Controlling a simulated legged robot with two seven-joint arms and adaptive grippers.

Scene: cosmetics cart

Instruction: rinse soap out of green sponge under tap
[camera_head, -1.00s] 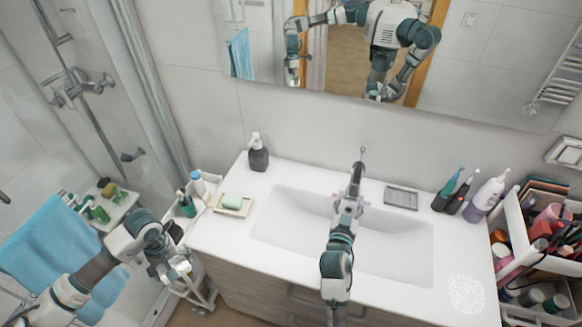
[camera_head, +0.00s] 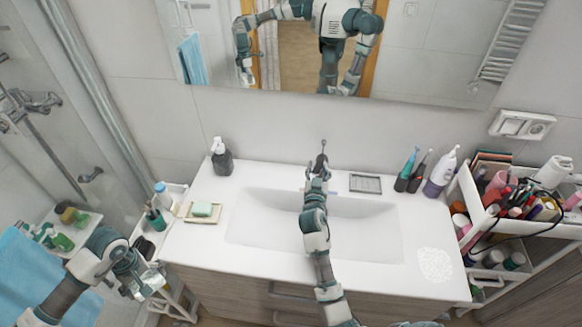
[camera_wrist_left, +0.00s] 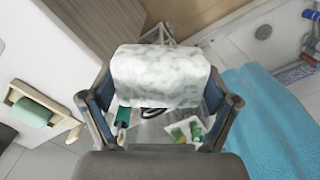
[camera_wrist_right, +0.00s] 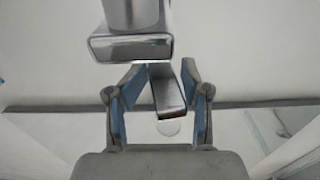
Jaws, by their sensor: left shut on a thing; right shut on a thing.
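The tap (camera_head: 321,160) stands at the back of the white sink (camera_head: 270,228). My right gripper (camera_head: 316,186) is at the tap. In the right wrist view its fingers (camera_wrist_right: 158,100) are around the metal tap lever (camera_wrist_right: 168,88), below the wider metal tap part (camera_wrist_right: 132,46). I see no running water. My left gripper (camera_head: 150,284) is left of the counter, away from the sink. In the left wrist view its fingers (camera_wrist_left: 160,105) are shut on the sponge (camera_wrist_left: 160,75), a block covered in white foam with a faint green tint.
A soap dish (camera_head: 190,219) with green soap (camera_head: 202,209) and a dark dispenser (camera_head: 221,157) stand on the counter's left. Toothbrushes, a white-purple bottle (camera_head: 440,172) and a full cart (camera_head: 510,235) are at right. A blue towel (camera_wrist_left: 270,125) hangs beside my left gripper. The sink basin is empty.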

